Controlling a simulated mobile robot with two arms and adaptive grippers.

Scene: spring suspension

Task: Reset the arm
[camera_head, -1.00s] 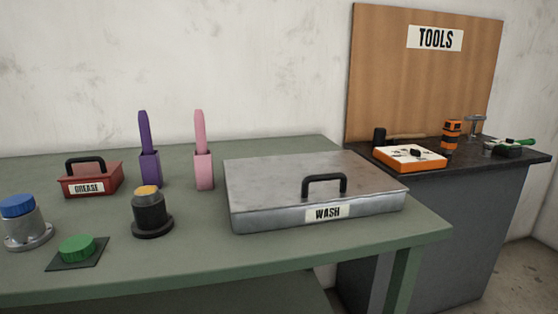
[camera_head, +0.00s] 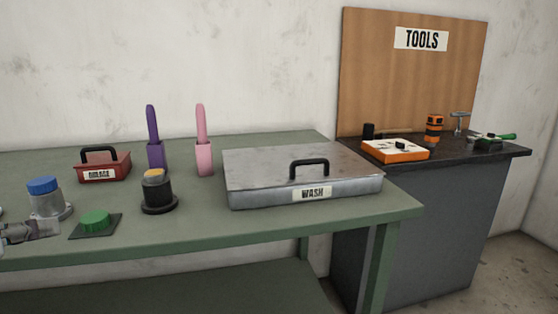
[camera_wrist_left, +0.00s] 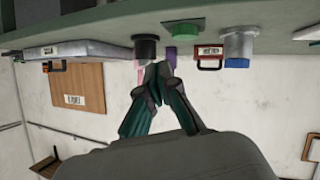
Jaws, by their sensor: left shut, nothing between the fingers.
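My left gripper (camera_head: 38,229) shows at the left edge of the head view, in front of the green table's front edge and the blue-capped cylinder. In the left wrist view my left gripper (camera_wrist_left: 159,72) has its fingers together and nothing between them. That wrist view is upside down, with the table at its top. My right gripper does not show. The task names no object.
The green table (camera_head: 290,229) holds a red grease box (camera_head: 103,173), blue-capped cylinder (camera_head: 45,198), green button (camera_head: 95,220), black cylinder (camera_head: 158,194), purple and pink holders and a wash box (camera_head: 290,175). A tool bench (camera_head: 410,225) stands at right.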

